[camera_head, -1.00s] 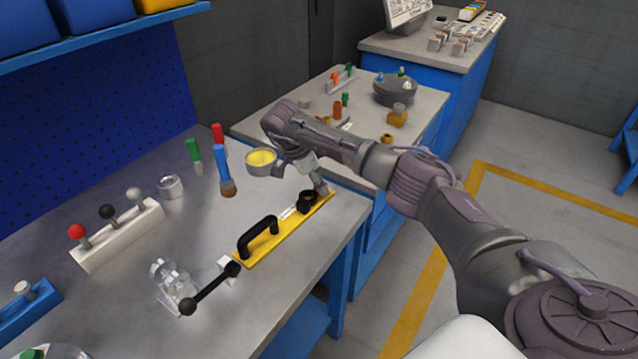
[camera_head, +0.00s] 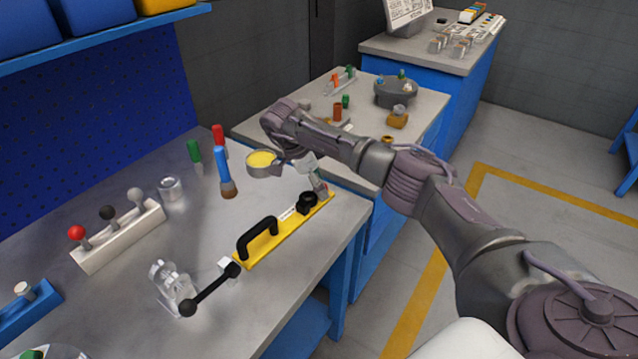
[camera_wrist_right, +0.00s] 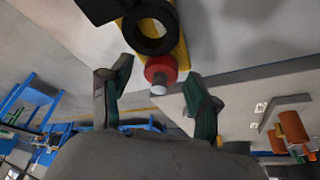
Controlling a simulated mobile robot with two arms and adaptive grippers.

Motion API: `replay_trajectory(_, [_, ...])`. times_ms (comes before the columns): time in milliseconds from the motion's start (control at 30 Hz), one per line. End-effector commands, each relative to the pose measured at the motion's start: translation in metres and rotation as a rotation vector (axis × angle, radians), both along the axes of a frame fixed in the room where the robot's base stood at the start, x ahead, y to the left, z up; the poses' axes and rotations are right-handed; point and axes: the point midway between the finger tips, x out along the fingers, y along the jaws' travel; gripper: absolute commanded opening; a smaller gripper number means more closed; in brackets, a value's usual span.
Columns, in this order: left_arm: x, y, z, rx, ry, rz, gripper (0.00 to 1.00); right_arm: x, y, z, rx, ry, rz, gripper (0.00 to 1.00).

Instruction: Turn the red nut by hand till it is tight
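The red nut (camera_wrist_right: 160,70) shows in the right wrist view at the end of the yellow bar, with a pale round stud end in its middle. In the head view it is mostly hidden by my right gripper. My right gripper (camera_head: 318,184) is at the far end of the yellow bar (camera_head: 285,235) on the bench. In the right wrist view its two fingers (camera_wrist_right: 158,72) are spread, one on each side of the nut. Gaps show between fingers and nut. My left gripper is in neither view.
A black-ended lever (camera_head: 210,289), a blue-handled brush (camera_head: 224,172) and a white block with ball knobs (camera_head: 118,236) share the bench. A second bench (camera_head: 430,108) with small parts stands behind.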

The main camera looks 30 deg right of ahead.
Motion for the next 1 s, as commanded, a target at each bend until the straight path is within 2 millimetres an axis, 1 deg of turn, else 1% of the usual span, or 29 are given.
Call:
replay_trajectory(200, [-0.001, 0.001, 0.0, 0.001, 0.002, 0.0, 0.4, 0.0, 0.0, 0.0, 0.0, 0.0, 0.001, 0.61])
replay_trajectory(333, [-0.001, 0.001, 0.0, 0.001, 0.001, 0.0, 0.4, 0.002, 0.004, 0.011, 0.001, -0.001, 0.003, 0.61])
replay_trajectory(467, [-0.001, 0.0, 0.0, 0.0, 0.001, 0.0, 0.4, 0.006, 0.013, 0.033, 0.001, -0.004, 0.002, 0.61])
replay_trajectory(700, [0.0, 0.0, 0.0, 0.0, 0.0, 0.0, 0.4, 0.012, 0.031, 0.081, -0.001, -0.003, 0.002, 0.61])
replay_trajectory(800, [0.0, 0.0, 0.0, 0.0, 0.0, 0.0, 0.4, 0.014, 0.037, 0.095, 0.0, -0.002, 0.002, 0.61])
replay_trajectory(900, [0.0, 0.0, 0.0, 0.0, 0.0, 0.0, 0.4, 0.015, 0.041, 0.105, 0.0, -0.001, 0.0, 0.61])
replay_trajectory(1000, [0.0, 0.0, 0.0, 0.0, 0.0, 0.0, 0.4, 0.016, 0.043, 0.109, 0.0, 0.002, 0.001, 0.61])
